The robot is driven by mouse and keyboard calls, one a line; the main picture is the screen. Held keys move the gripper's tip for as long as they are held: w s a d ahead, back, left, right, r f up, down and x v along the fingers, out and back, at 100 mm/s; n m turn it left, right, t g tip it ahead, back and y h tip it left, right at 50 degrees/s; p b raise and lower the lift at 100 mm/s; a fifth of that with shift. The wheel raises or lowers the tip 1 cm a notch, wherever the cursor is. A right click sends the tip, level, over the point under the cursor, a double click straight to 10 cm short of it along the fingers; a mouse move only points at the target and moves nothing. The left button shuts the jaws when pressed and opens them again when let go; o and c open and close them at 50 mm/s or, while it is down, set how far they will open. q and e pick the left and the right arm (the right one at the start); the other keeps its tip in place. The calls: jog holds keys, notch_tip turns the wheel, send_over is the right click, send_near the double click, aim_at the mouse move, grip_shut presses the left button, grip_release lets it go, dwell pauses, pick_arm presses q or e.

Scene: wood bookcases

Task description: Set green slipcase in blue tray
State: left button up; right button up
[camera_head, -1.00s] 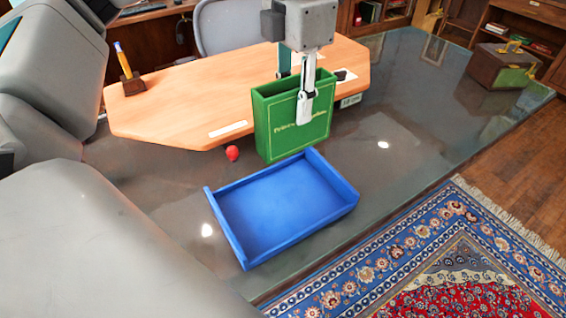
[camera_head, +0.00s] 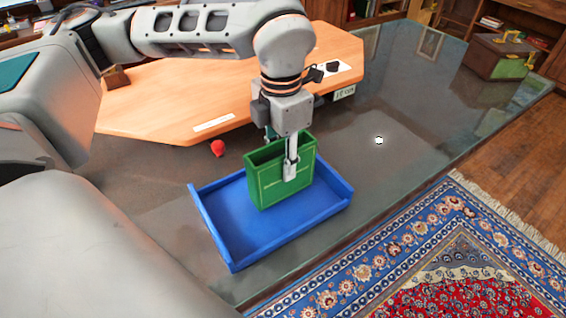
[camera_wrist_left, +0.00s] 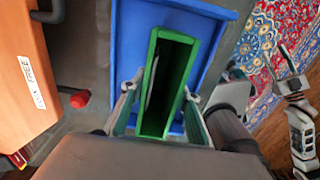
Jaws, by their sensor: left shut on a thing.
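The green slipcase (camera_head: 270,183) is upright with its open side up, within the outline of the blue tray (camera_head: 215,225). I cannot tell whether its bottom touches the tray floor. My left gripper (camera_head: 281,158) points down and is shut on the slipcase, one finger on each broad side; the far finger is mostly hidden. In the left wrist view the slipcase (camera_wrist_left: 172,75) sits between the two fingers (camera_wrist_left: 160,102), with the blue tray (camera_wrist_left: 128,40) behind it. What looks like my right gripper (camera_wrist_left: 288,75) shows at the right edge there; its opening is unclear.
A red ball-like thing (camera_head: 217,148) lies left of the tray, beside the raised wooden desk top (camera_head: 160,110). A box with green on it (camera_head: 497,58) stands at the far right of the glass surface (camera_head: 400,115). The glass right of the tray is clear.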

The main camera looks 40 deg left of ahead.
pick_arm(q)
jog(key=shift+f, duration=0.65)
jog(key=shift+r, duration=0.1)
jog(key=o, duration=1.2)
jog(key=shift+r+p, duration=1.15)
jog(key=shift+r, duration=4.9)
